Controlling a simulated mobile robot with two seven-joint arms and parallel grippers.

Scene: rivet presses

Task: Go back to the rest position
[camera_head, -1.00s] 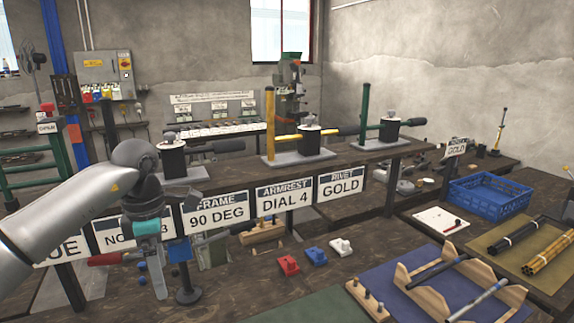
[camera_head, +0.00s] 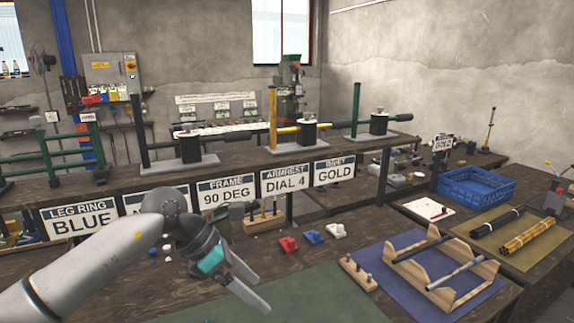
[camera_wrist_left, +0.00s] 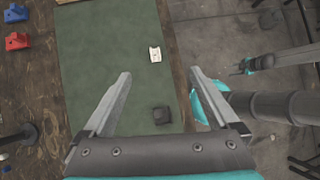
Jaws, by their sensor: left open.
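My left gripper (camera_head: 258,295) is open, its two fingers apart with nothing between them. In the head view it points down and right over the front edge of the table, near the green mat (camera_head: 305,303). The left wrist view shows its spread fingers (camera_wrist_left: 160,75) above the green mat (camera_wrist_left: 95,50). A small white piece (camera_wrist_left: 155,54) and a dark block (camera_wrist_left: 161,114) lie on that mat below. What appears to be my right gripper (camera_wrist_left: 243,68) shows small at the right of the left wrist view. Its jaws are too small to read.
Red (camera_head: 288,245), blue (camera_head: 313,237) and white (camera_head: 337,230) blocks lie on the table. A wooden rack (camera_head: 440,270) with tubes stands on a blue mat. A blue crate (camera_head: 475,188) is at right. Presses (camera_head: 185,147) stand on the shelf above the labels.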

